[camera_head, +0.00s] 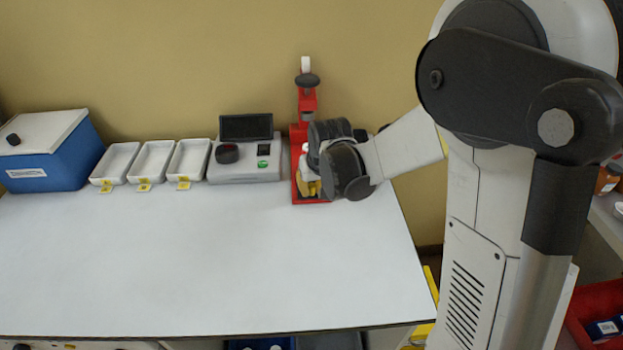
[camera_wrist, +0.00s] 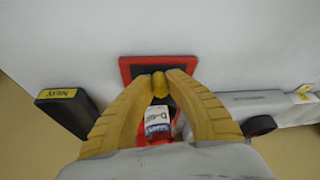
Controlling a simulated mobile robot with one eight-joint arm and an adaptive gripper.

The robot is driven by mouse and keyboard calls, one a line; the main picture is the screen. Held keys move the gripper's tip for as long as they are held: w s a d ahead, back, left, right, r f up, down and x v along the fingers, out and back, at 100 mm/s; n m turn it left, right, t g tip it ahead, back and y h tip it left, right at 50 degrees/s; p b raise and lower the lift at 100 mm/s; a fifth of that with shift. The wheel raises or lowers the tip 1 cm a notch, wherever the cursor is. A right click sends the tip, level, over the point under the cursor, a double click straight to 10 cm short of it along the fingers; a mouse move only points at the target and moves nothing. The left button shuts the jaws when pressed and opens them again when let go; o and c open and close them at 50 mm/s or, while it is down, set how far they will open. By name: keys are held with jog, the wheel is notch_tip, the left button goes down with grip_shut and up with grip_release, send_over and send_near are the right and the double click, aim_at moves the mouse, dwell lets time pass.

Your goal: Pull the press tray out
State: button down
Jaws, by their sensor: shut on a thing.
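The red press (camera_head: 304,110) stands at the back of the table, with my gripper (camera_head: 314,187) low at its front. The wrist view shows the red base of the press (camera_wrist: 132,66) around my fingertips. My gripper's yellow fingers (camera_wrist: 160,84) are shut on a small yellow handle (camera_wrist: 161,88), which I take to be the press tray's. A labelled container (camera_wrist: 157,122), white with red and blue marks, shows between the fingers, behind the handle. The tray itself is mostly hidden by my fingers and wrist, so I cannot tell how far out it is.
A grey device with a dark screen (camera_head: 246,127) stands just left of the press. Further left are three white trays (camera_head: 188,158) with yellow tags and a blue cooler box (camera_head: 50,165). A dark block with a yellow label (camera_wrist: 70,112) lies beside the press. The front of the white table (camera_head: 200,260) is clear.

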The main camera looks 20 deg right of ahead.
jog(key=c, duration=1.3)
grip_release()
jog(key=shift+a, duration=0.1)
jog(key=v, duration=1.2)
jog(key=s+r+t, duration=0.1)
jog(key=s, duration=0.5)
jog(key=s+d, duration=0.1)
jog(key=s, duration=0.5)
jog(key=s+d+r+t, duration=0.1)
jog(key=s, duration=0.5)
jog(key=shift+s+r+t, duration=0.1)
jog(key=shift+r+t, duration=0.2)
jog(key=shift+r, duration=0.1)
